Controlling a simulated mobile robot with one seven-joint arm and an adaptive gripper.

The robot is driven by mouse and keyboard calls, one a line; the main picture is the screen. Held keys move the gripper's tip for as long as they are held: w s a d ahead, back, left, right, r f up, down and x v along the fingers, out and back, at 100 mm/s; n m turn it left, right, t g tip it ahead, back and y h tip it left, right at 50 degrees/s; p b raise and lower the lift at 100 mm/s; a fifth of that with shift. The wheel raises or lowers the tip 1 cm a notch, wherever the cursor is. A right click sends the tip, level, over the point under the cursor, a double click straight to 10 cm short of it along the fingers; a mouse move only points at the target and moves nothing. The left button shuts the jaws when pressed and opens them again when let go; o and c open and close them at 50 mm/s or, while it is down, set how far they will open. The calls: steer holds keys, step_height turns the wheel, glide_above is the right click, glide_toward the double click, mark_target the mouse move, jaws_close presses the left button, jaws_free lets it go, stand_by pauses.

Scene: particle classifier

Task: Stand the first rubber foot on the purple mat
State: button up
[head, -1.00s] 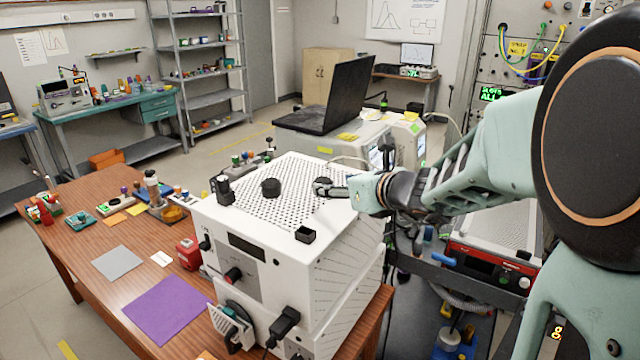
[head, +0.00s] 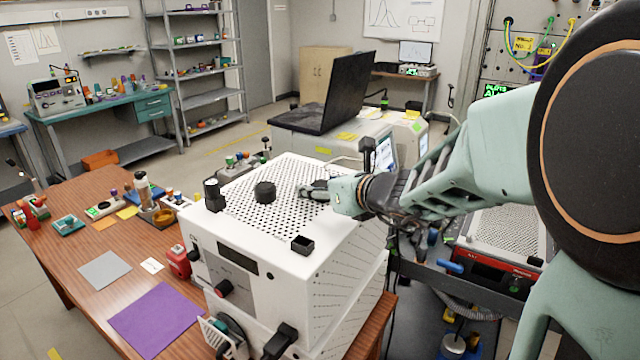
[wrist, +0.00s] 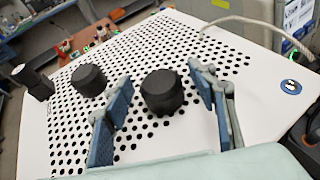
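Two short black round rubber feet stand on the white perforated top of an instrument. One foot (wrist: 162,92) is between the fingertips of my gripper (wrist: 161,76) in the wrist view, with visible gaps to both fingers. The other foot (wrist: 88,80) stands to its left, outside the left finger, and also shows in the head view (head: 264,192). In the head view my gripper (head: 314,190) is low over the top and largely hides the foot between its fingers. The purple mat (head: 155,320) lies flat and bare on the wooden table, left of the instrument's front.
A taller black cylinder (head: 213,195) stands at the top's left corner, and a small open black box (head: 302,244) at its front edge. A grey mat (head: 105,270) and a red block (head: 178,262) are on the table (head: 75,240).

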steer(key=c, duration=1.2)
steer(key=shift+r, duration=0.1)
